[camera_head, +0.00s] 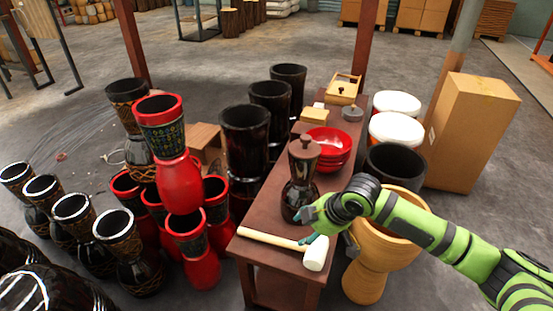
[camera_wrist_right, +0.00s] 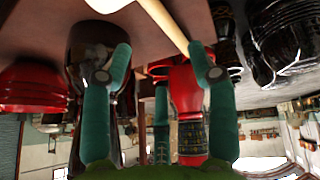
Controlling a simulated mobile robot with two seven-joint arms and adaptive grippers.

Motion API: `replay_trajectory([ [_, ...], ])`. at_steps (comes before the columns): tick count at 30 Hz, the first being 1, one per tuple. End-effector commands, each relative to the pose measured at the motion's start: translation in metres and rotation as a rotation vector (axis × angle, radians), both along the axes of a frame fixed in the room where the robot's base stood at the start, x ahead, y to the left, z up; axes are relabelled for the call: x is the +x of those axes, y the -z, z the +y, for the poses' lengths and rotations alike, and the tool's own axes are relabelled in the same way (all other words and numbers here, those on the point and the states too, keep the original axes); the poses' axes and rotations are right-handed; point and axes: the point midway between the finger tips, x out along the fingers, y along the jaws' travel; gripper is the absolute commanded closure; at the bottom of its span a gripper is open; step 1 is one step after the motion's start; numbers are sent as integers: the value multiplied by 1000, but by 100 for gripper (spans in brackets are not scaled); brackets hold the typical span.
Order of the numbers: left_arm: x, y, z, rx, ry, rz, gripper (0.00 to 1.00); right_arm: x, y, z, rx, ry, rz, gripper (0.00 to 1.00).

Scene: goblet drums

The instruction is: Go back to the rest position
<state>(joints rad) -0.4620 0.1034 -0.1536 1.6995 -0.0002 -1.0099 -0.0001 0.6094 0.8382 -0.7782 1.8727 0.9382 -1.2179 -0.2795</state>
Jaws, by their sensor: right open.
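My right gripper (camera_head: 304,227) reaches in from the right over the near end of the dark red table (camera_head: 262,258). It is open and empty, close to a dark glossy jar with a brown lid (camera_head: 301,172) and above the mallet (camera_head: 275,239). The mallet has a pale handle and a white head. In the right wrist view, which looks upside down, the two teal fingers (camera_wrist_right: 160,62) stand apart with nothing held. The mallet (camera_wrist_right: 165,22) and jar (camera_wrist_right: 92,50) show beyond them; I cannot tell whether any finger touches the jar. My left gripper is not in view.
Red bowls (camera_head: 329,144), a grey weight (camera_head: 351,113) and a wooden box (camera_head: 343,88) lie farther along the table. A tan goblet drum (camera_head: 366,272) stands under my right arm. Red drums (camera_head: 191,262) and black drums crowd the left. A tall carton (camera_head: 470,130) stands right.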

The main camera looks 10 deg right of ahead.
Motion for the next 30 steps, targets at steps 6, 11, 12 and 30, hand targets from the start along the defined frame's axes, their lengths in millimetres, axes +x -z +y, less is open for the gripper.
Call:
replay_trajectory([
  [6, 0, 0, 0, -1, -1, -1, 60, -15, 13, 19, 17, -11, 14, 42],
  [11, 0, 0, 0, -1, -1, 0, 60, -60, 38, 61, 74, 15, 37, 42],
  [12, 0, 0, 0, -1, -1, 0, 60, -72, 43, 70, 91, 40, 41, 42],
  [30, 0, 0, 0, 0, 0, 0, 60, -216, 78, 28, 110, 673, 183, 42],
])
